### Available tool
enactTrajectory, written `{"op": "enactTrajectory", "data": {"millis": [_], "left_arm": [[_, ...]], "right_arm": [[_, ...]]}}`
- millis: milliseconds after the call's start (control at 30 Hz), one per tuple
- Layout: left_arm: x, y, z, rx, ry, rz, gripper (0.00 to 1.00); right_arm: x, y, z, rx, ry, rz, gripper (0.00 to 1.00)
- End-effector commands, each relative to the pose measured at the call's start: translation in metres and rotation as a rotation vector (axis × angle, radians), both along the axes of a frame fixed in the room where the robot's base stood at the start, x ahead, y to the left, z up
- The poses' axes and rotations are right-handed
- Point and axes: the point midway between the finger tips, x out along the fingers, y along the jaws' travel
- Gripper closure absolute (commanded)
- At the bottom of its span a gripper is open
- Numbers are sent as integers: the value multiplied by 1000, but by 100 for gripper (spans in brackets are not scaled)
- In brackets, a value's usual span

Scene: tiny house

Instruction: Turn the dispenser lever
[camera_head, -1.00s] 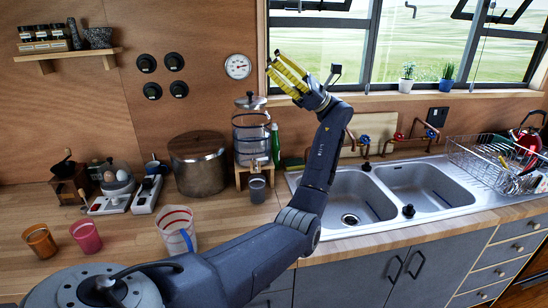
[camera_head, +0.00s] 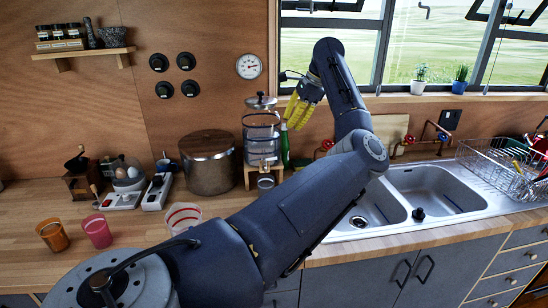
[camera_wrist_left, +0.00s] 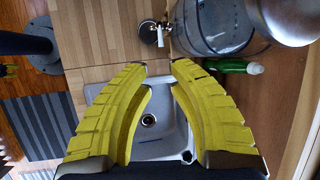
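The drink dispenser (camera_head: 262,138), a clear ribbed jar with a metal lid, stands on a wooden stand left of the sink. It also shows at the top of the left wrist view (camera_wrist_left: 222,28). A small metal tap (camera_wrist_left: 167,27) sticks out from its side there; its lever is too small to make out clearly. A cup (camera_head: 265,182) stands below the tap. My left gripper (camera_head: 295,121) is just right of the dispenser, its yellow fingers pointing down. In the left wrist view the fingers (camera_wrist_left: 160,67) are apart with nothing between them. My right gripper is not in view.
A green bottle (camera_head: 284,145) stands close behind the dispenser, near my left fingers. A large pot (camera_head: 207,165) is to the left. The sink (camera_head: 374,212) lies right. A striped glass (camera_head: 183,218) and coloured cups (camera_head: 97,231) stand at the front left.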

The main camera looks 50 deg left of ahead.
Motion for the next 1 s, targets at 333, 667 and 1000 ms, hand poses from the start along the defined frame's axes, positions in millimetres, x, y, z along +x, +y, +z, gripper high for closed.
{"op": "enactTrajectory", "data": {"millis": [333,667,1000], "left_arm": [[-17,23,-57,5,6,3,82],[-30,43,-107,6,6,3,82],[-37,55,-137,5,3,2,82]], "right_arm": [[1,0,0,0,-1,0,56],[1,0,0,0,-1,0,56],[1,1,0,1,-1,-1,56]]}}
